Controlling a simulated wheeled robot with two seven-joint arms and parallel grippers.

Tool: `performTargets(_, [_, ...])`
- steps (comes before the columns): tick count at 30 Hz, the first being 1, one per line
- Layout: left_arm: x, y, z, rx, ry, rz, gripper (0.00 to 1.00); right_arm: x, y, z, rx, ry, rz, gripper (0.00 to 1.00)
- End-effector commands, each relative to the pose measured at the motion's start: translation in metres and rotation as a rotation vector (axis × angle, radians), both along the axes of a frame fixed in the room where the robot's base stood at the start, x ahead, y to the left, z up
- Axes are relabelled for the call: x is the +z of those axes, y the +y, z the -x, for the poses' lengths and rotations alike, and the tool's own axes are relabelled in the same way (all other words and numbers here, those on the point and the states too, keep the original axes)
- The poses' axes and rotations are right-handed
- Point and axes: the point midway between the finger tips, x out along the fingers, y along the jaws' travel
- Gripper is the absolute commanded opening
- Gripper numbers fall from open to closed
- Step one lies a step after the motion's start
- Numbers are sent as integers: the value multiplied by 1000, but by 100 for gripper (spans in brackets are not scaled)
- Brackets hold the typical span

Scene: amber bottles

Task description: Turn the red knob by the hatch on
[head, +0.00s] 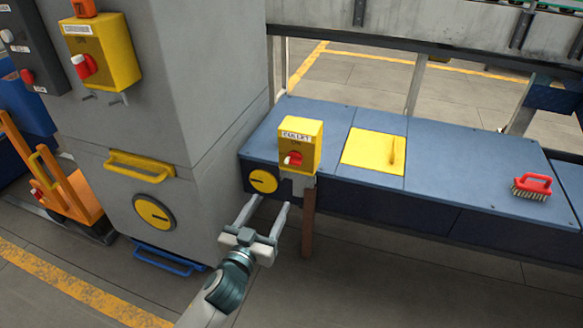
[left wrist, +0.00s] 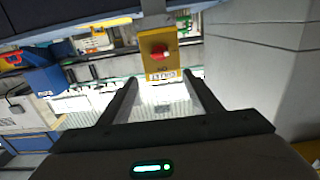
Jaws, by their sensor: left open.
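The red knob (head: 292,159) sits on the front of a yellow box labelled CULLET (head: 311,152). The box stands on a brown post at the front edge of the blue bench. The yellow hatch (head: 369,151) lies flat in the bench top to its right. My left gripper (head: 266,206) is open and empty, below and to the left of the box, apart from it. In the left wrist view the red knob (left wrist: 160,50) and yellow box (left wrist: 151,66) show upside down beyond the fingertips. My right gripper is in neither view.
A grey cabinet (head: 205,100) stands close on the left, with another yellow box (head: 103,50) bearing a red knob. A red brush (head: 532,187) lies on the blue bench (head: 455,170) at the right. The floor before the bench is clear.

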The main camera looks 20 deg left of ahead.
Motion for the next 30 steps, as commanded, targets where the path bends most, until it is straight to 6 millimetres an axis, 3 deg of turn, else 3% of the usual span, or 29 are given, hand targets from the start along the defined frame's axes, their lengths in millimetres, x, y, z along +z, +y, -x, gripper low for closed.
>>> performTargets(11, [0, -1, -25, 0, -1, -1, 58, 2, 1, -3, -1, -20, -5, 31])
performTargets(30, [-1, -4, -129, 0, 0, -2, 58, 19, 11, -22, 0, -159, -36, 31])
